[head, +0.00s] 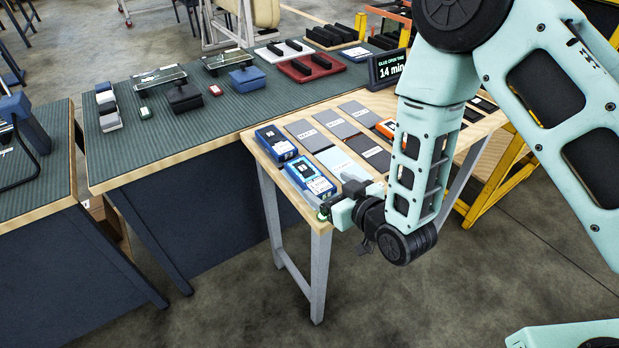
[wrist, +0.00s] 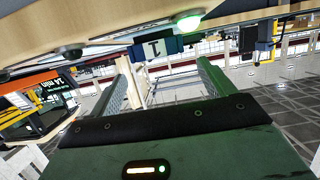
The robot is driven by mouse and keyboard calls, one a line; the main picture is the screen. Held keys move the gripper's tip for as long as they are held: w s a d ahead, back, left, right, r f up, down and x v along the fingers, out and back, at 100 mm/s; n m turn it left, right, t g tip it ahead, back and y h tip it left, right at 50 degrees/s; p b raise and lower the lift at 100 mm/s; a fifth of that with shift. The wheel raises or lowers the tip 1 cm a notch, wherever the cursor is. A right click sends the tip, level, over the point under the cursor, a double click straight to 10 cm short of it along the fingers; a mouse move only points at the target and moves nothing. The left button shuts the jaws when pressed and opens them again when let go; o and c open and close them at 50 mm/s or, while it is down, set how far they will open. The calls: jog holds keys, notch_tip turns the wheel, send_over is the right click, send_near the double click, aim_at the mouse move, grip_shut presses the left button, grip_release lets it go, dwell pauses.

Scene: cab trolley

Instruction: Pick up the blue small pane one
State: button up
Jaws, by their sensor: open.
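Two blue cased devices lie at the left end of the light wood table (head: 343,189) in the head view. The farther blue device (head: 277,143) has a dark face with a small white label. The nearer blue device (head: 310,177) has a larger pale face; I cannot tell which is the small pane one. My gripper (head: 330,207) is by the table's near corner, just in front of the nearer device. In the wrist view my gripper (wrist: 166,78) has its fingers spread, with nothing held. A blue block with a white label marked 1 (wrist: 156,47) shows beyond and between the fingers.
Grey labelled plates (head: 341,161) lie right of the blue devices. A dark display sign (head: 388,67) stands behind. The long green-topped bench (head: 150,150) holds several clamps and blocks. Open floor lies in front of the table.

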aim_at(311, 176)
jog(key=shift+p+x, duration=0.85)
jog(key=shift+x, duration=2.8)
jog(key=shift+s+f, duration=0.1)
jog(key=c, duration=1.2)
